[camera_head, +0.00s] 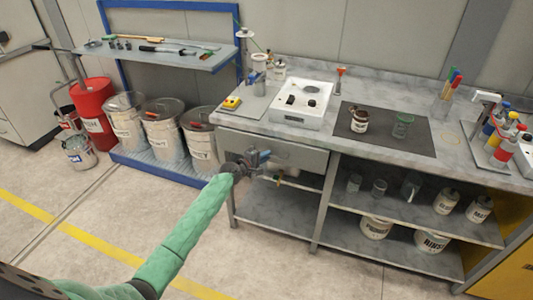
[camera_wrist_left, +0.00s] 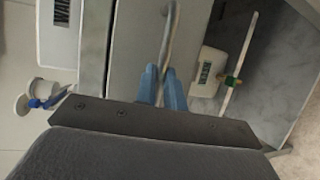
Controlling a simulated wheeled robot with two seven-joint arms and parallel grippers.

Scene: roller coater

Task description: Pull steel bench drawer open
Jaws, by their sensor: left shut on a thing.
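The steel bench drawer (camera_head: 305,158) has a plain grey front under the left part of the worktop. In the head view it looks about flush with the bench; a small gap cannot be ruled out. My left gripper (camera_head: 264,160) is at the drawer front, with its green-sleeved arm reaching in from the lower left. In the left wrist view its blue fingers (camera_wrist_left: 162,88) are shut on the drawer's silver bar handle (camera_wrist_left: 171,32). The gripper hides part of the handle in the head view. My right gripper is not in view.
The steel bench (camera_head: 460,168) carries a white tray (camera_head: 301,103), a dark mat (camera_head: 385,143) and jars. Open shelves under it hold containers. Lidded drums (camera_head: 163,130) stand to the left on a blue rack. The floor before the drawer is clear (camera_head: 270,260).

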